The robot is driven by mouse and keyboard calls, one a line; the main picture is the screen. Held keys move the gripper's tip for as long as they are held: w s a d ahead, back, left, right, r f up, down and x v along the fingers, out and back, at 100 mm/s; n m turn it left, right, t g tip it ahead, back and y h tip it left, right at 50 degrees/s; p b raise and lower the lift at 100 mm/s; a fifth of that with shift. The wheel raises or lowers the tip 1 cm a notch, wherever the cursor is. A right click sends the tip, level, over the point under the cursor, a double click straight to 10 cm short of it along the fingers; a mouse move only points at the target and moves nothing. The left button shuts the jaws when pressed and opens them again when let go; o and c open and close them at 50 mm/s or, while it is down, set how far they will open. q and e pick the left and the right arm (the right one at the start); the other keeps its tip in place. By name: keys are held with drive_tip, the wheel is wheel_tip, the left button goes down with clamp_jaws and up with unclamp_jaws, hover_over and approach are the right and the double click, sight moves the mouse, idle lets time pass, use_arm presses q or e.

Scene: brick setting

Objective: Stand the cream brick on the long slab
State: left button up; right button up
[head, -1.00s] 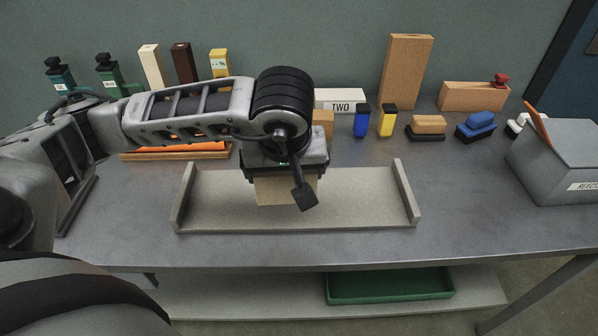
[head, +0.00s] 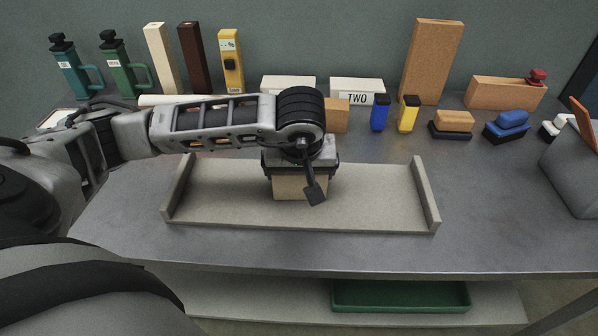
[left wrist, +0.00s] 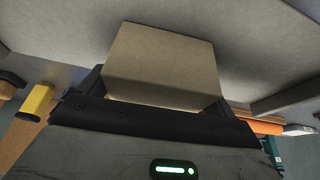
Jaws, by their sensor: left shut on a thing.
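The cream brick (head: 300,188), tan-looking in this light, is in my left gripper (head: 300,168). The gripper points down and is shut on the brick's upper part. In the left wrist view the brick (left wrist: 162,65) sticks out from the dark jaws. The long slab (head: 375,200) is grey, with a low upright wall at each end, and lies in the middle of the bench. The brick is over the slab's middle, upright. I cannot tell whether its base touches the slab. My right gripper is out of view.
At the back stand white bricks, one marked TWO (head: 357,92), an orange-tan block (head: 335,116), blue (head: 380,113) and yellow (head: 408,114) holders and a tall tan block (head: 431,62). A grey box (head: 575,170) is at right. The slab is otherwise bare.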

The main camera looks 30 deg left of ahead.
use_arm(q)
drive_tip(key=shift+w+f+b, duration=0.1)
drive_tip(key=shift+f+b, duration=0.05)
drive_tip(key=shift+b, duration=0.15)
drive_tip(key=o, duration=0.9)
drive_tip(key=shift+c, duration=0.2)
drive_tip(key=shift+d+r+p, duration=0.1)
drive_tip(key=shift+r+p, duration=0.25)
drive_tip(key=shift+r, duration=0.1)
drive_tip(key=v, duration=1.1)
drive_tip(key=shift+s+r, duration=0.25)
drive_tip(key=shift+d, duration=0.1)
